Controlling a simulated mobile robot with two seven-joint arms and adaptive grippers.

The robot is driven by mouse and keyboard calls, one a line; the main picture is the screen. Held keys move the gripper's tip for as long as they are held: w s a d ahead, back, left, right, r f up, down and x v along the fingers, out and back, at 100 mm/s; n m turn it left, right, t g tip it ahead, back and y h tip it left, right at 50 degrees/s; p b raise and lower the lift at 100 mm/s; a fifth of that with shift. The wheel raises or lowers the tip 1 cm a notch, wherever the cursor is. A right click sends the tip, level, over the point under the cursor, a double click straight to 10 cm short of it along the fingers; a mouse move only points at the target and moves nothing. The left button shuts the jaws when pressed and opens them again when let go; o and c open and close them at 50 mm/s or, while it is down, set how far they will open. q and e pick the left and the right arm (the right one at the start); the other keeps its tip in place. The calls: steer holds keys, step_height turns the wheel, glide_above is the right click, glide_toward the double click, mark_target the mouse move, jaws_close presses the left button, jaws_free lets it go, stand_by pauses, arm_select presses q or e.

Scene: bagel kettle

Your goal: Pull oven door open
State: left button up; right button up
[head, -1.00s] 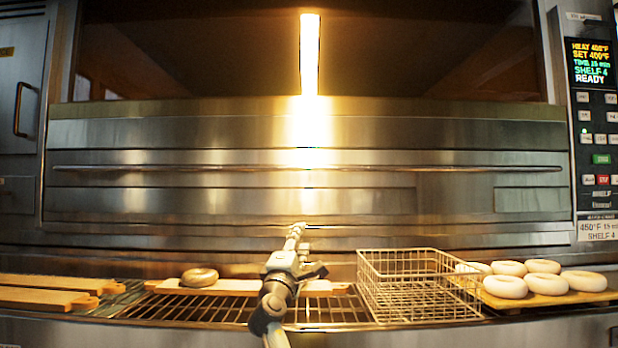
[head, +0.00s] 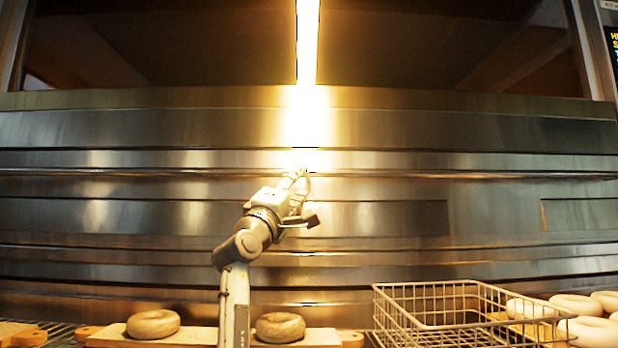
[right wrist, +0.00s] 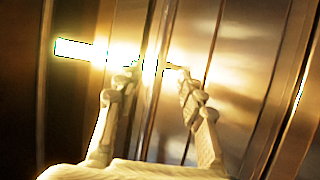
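The oven door (head: 400,130) is a wide steel front, shut, with a long thin horizontal handle bar (head: 430,176) across it. My right gripper (head: 298,180) is raised in front of the bar near the picture's middle, overlapping it. In the right wrist view the two fingers of this gripper (right wrist: 155,76) are spread apart, one on each side of a bright upright strip. That strip looks like the handle, but glare blurs it, and I cannot tell whether the fingers touch it. My left gripper is out of view.
A wire basket (head: 385,310) stands at the lower right, with pale bagels (head: 590,331) beside and behind it. Below the door, a wooden board (head: 220,338) carries two browned bagels, one of them here (head: 153,323). A bright lamp reflection covers the door's middle.

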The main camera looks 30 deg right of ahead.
mark_target(309, 174)
steer(key=x, duration=0.5)
steer(key=shift+d+r+p, duration=0.1)
steer(key=shift+r+p, duration=0.05)
steer(key=shift+p, duration=0.25)
steer(key=shift+w+d+r, duration=0.25)
steer(key=shift+w+d, duration=0.05)
steer(key=shift+d, duration=0.15)
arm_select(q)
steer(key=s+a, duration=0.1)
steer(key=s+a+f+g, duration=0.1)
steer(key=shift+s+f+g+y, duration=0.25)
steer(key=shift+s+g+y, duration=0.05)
arm_select(e)
jaws_close()
